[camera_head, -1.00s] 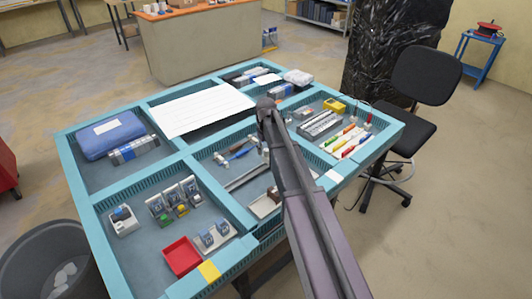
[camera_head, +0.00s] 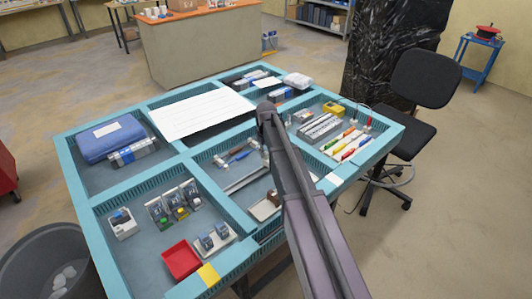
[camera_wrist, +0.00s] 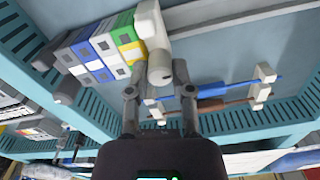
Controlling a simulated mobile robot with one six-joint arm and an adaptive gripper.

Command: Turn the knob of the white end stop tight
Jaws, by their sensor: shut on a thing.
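The white end stop (camera_wrist: 147,24) stands at the end of a row of terminal blocks in the wrist view. Its round white knob (camera_wrist: 160,70) faces my gripper (camera_wrist: 157,88). The two fingers stand on either side of the knob and are shut on it. How deep the fingertips grip, and how far the knob is turned, I cannot tell. In the head view my arm covers the end stop and the gripper.
Green, blue and grey terminal blocks (camera_wrist: 100,50) adjoin the end stop. A metal rail (camera_wrist: 225,14) runs to the right. Blue and brown tools (camera_wrist: 228,86) lie on white holders close to the right finger. Slotted teal tray walls (camera_wrist: 52,102) border the compartment.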

